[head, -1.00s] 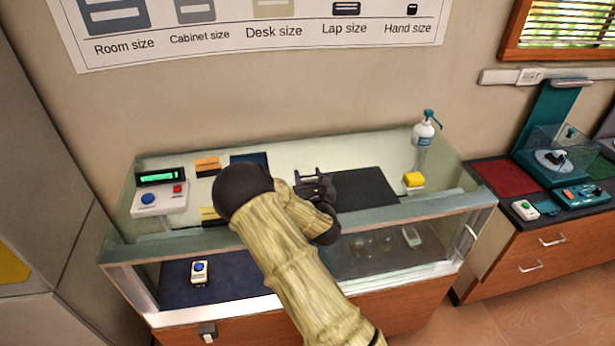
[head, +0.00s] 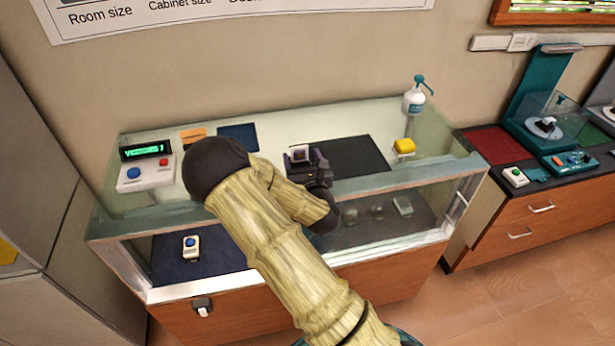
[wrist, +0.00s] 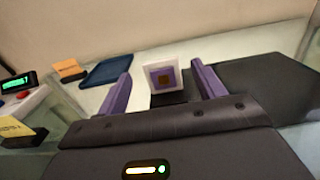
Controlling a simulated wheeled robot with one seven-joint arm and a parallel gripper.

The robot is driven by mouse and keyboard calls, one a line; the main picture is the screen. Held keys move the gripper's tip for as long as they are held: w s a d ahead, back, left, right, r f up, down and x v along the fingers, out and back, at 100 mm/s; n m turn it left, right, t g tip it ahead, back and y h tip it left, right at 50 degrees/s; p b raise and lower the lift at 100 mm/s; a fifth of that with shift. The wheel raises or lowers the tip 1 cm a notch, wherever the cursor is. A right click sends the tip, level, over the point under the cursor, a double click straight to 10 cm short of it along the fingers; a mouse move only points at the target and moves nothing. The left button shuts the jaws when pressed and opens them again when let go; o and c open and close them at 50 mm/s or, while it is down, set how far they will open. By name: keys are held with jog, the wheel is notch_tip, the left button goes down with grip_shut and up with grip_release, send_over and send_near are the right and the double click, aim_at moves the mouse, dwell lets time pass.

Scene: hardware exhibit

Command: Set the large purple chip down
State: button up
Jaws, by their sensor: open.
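The purple chip (wrist: 163,78) is a purple square with a gold-brown centre in a white, card-like surround. It stands upright on a small dark base (wrist: 168,98) on the pale counter top. In the head view the chip (head: 300,154) shows just at my gripper's end. My gripper (head: 302,162) is open. In the wrist view its two purple fingers (wrist: 161,80) stand left and right of the chip, with a visible gap on each side.
A dark mat (head: 350,154) lies right of my gripper, and a blue tray (head: 238,137) lies to the left.

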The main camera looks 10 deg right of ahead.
jog(key=s+b, duration=0.1)
jog(key=s, duration=0.4)
jog(key=shift+s+b, duration=0.3)
jog(key=shift+s, duration=0.1)
jog(key=shift+c, duration=0.2)
dwell(0.9)
